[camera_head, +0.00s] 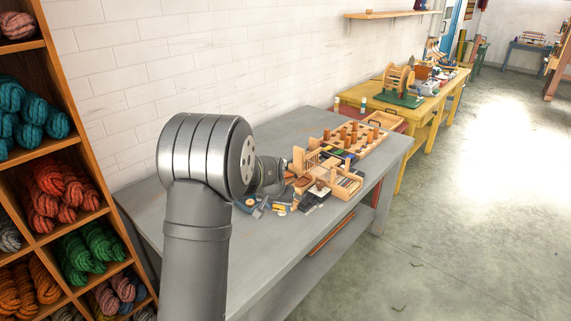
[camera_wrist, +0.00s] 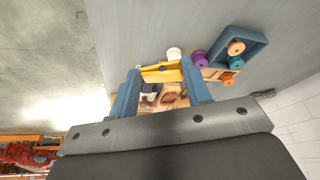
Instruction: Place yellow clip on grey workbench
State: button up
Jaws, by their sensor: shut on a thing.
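My gripper (camera_wrist: 161,92) has two blue fingers in the wrist view, shut on a yellow clip (camera_wrist: 162,72) that spans between the fingertips. The clip is in front of the grey workbench (camera_wrist: 130,35); I cannot tell whether it touches the surface. In the head view the grey workbench (camera_head: 270,255) runs along the white brick wall. My arm stands in front of its left part and hides much of it. The fingers and the clip cannot be made out clearly in the head view.
The wrist view shows a blue tray (camera_wrist: 258,50) with spools, a purple spool (camera_wrist: 199,58) and a white spool (camera_wrist: 174,53). In the head view, wooden racks (camera_head: 345,180) and small items crowd the bench's middle. The bench's near left part is bare. A shelf of skeins (camera_head: 60,170) stands left.

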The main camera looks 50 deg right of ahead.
jog(key=s+d+m, duration=0.1)
jog(key=s+d, duration=0.2)
jog(key=s, duration=0.1)
send_over(270, 220)
jog(key=a, duration=0.2)
jog(key=f, duration=0.6)
jog(key=shift+s+d+f, duration=0.15)
jog(key=shift+s+d, duration=0.05)
jog(key=shift+s, duration=0.15)
jog(key=shift+f, duration=2.05)
jog(key=shift+f, duration=0.2)
jog(key=o, duration=1)
jog(key=shift+c, duration=0.2)
jog(key=shift+r, duration=0.15)
jog(key=v, duration=1.2)
jog(key=shift+w, duration=0.25)
